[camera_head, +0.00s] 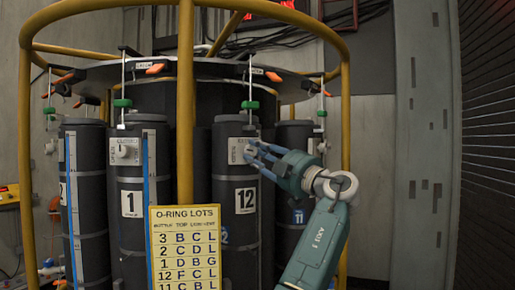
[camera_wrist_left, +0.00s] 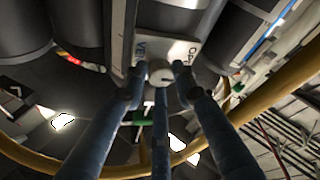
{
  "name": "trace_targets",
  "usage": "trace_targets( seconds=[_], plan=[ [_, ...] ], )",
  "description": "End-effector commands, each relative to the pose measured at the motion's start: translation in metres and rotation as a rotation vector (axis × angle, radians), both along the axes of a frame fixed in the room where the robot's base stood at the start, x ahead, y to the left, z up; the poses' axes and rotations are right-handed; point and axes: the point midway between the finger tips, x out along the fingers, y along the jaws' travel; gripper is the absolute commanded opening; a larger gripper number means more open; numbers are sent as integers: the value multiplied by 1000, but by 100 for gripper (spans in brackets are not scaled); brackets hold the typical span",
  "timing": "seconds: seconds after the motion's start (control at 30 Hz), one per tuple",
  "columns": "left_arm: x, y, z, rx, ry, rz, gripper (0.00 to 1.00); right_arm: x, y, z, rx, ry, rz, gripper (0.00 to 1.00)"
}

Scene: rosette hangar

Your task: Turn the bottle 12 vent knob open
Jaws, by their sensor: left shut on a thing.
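Bottle 12 (camera_head: 236,215) is a dark upright cylinder with a white "12" label, right of the yellow post. Its pale vent plate (camera_head: 236,150) is near the top; the plate also shows in the left wrist view (camera_wrist_left: 182,47). My left gripper (camera_head: 257,152) has its blue fingers at the plate's right part, shut on the vent knob. In the left wrist view, the round grey knob (camera_wrist_left: 160,74) sits between the fingertips of my left gripper (camera_wrist_left: 160,82). The fingers cover part of the knob, and its setting cannot be read clearly. My right gripper is not in view.
A yellow cage post (camera_head: 186,110) and ring stand in front of the bottle rosette. A yellow "O-RING LOTS" sign (camera_head: 185,246) hangs low on the post. Bottle 1 (camera_head: 128,235) stands left, and bottle 11 (camera_head: 298,190) is partly behind my arm. A green-handled valve (camera_head: 250,105) is above bottle 12.

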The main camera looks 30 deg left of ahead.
Motion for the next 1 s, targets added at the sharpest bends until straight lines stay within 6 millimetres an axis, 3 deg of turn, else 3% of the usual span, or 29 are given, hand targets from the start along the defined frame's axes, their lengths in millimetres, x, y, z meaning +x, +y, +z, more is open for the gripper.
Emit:
trace_targets(
  seconds=[0.3,0.83,0.87,0.93,1.0],
  plan=[
    [0,0,3,-60,-103,2,1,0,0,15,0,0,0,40],
    [0,0,0,-74,-118,3,1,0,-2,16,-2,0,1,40],
    [0,0,0,-74,-118,3,31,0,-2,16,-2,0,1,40],
    [0,0,0,-74,-118,3,45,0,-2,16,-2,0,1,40],
    [0,0,0,-74,-118,3,45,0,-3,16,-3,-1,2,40]
  ],
)
